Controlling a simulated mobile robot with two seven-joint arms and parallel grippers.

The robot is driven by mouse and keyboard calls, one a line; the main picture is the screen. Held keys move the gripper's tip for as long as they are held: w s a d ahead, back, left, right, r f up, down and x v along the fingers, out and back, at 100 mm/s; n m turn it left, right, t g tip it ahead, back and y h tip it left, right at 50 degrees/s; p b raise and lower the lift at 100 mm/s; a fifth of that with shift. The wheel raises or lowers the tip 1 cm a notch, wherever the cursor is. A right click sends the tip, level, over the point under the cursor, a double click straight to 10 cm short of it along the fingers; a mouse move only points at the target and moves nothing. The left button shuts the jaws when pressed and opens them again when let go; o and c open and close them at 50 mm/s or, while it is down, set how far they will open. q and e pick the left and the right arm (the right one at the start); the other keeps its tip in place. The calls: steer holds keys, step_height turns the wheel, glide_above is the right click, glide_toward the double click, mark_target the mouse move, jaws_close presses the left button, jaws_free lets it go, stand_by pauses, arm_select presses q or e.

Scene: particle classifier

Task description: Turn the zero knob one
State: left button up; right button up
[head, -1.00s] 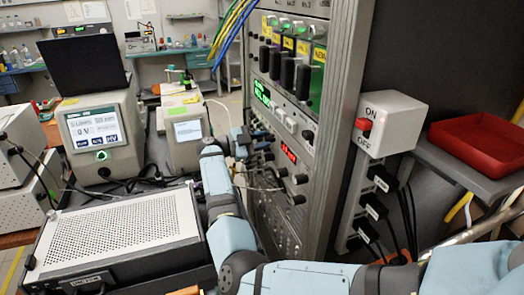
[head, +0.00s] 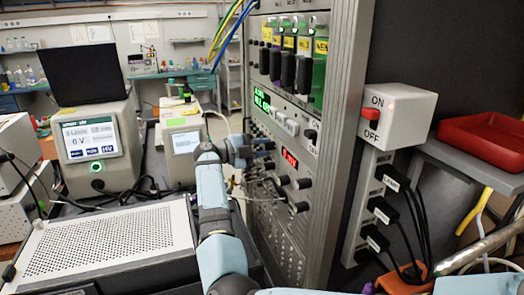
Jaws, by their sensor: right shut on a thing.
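My right arm comes up from the bottom of the view. Other black knobs (head: 303,183) stand on the panel just below and right of the gripper. My left gripper is not in view.
Cables hang from the panel close below my gripper. A perforated metal case (head: 100,245) lies left of my arm. A white ON/OFF box (head: 392,115) with a red switch and a red tray (head: 483,138) are at right.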

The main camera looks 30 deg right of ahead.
stand_by(0.3)
steer(key=o, duration=0.9)
steer(key=shift+o, duration=0.2)
steer(key=shift+a, duration=0.1)
